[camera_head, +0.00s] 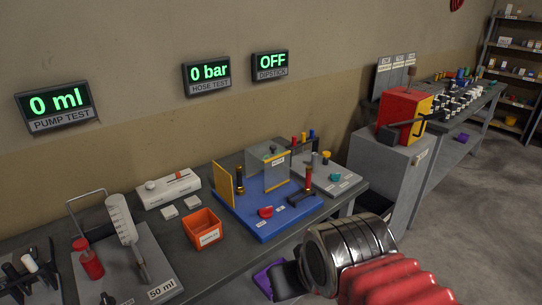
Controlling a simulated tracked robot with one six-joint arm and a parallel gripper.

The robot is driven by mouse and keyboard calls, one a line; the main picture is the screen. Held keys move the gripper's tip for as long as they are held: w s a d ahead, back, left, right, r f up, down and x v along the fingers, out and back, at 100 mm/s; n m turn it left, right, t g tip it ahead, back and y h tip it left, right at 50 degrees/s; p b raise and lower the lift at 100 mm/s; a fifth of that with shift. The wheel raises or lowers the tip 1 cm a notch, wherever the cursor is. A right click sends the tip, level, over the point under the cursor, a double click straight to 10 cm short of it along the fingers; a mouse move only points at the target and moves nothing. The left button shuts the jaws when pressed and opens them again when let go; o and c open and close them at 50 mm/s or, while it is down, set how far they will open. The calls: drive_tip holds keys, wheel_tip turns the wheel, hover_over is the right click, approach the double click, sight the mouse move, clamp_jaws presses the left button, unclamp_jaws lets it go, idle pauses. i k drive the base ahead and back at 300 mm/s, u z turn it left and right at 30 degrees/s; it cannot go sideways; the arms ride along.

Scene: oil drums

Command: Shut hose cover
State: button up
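The hose test station is a blue base (262,222) on the bench. A clear panel with a yellow edge (277,172) stands upright at its back right, and a yellow panel (224,184) stands upright at its left. Which of these is the hose cover I cannot tell for sure; neither lies over the base. Black upright fittings and a red knob (265,212) on the base are exposed. My gripper (285,281) is low in the picture, in front of the bench and apart from the station. Its fingers are mostly hidden by my arm, so its opening does not show.
An orange bin (203,229) stands left of the blue base. A grey board with a big syringe (122,222) is at the left. A grey board with small colored parts (327,177) stands behind right. Wall displays include HOSE TEST (207,77), reading 0 bar. Floor at right is clear.

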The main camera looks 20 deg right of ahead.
sight(273, 147)
drive_tip(key=z, duration=0.2)
drive_tip(key=i, duration=0.95)
drive_tip(key=u, duration=1.75)
drive_tip(key=k, duration=0.2)
drive_tip(key=z, duration=0.15)
